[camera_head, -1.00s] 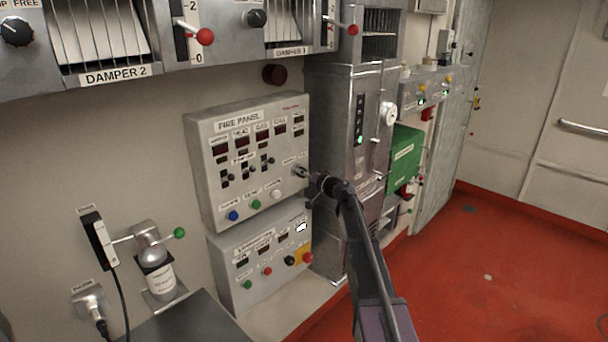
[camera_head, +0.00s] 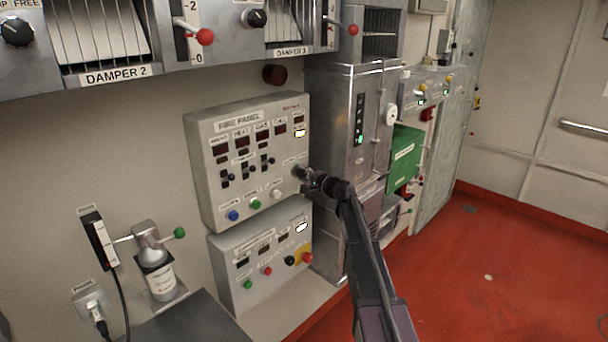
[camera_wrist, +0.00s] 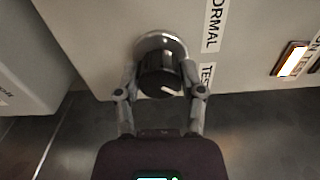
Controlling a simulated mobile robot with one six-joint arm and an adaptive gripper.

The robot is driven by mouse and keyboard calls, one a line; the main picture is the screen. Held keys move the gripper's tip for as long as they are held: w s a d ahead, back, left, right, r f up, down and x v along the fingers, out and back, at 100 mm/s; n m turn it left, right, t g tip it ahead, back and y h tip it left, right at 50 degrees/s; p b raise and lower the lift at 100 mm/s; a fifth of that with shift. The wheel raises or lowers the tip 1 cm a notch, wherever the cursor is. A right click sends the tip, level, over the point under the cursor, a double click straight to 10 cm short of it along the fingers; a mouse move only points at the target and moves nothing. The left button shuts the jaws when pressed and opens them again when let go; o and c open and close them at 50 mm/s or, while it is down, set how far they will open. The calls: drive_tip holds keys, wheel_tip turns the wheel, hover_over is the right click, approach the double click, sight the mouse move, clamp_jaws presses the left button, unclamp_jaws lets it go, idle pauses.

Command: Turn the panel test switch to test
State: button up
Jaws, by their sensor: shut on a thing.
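The fire panel (camera_head: 210,150) is a grey box on the wall in the head view. The test switch sits near its right edge, mostly hidden behind my gripper (camera_head: 306,177). In the wrist view the switch is a dark round knob (camera_wrist: 160,78) on a pale round base, with a light pointer mark at its lower right, toward the TEST label (camera_wrist: 206,78). A NORMAL label (camera_wrist: 213,25) is further up. My gripper (camera_wrist: 160,93) has one finger on each side of the knob and is shut on it. A lamp (camera_wrist: 291,60) beside the ON TEST label glows.
A second grey panel (camera_head: 222,268) with buttons is mounted just below the fire panel. A grey metal cabinet (camera_head: 335,110) stands close to the right of my gripper. Damper levers with red balls (camera_head: 205,37) jut out above. Open red floor (camera_head: 470,270) lies to the right.

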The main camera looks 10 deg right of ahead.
drive_tip(key=shift+w+m, duration=0.1)
drive_tip(key=shift+m, duration=0.8)
drive_tip(key=o, duration=1.1)
drive_tip(key=shift+o, duration=0.2)
drive_tip(key=shift+d, duration=0.1)
drive_tip(key=shift+s+d, duration=0.3)
drive_tip(key=shift+s, duration=0.3)
drive_tip(key=v, duration=1)
drive_tip(key=shift+s+d, duration=0.2)
drive_tip(key=shift+s, duration=0.05)
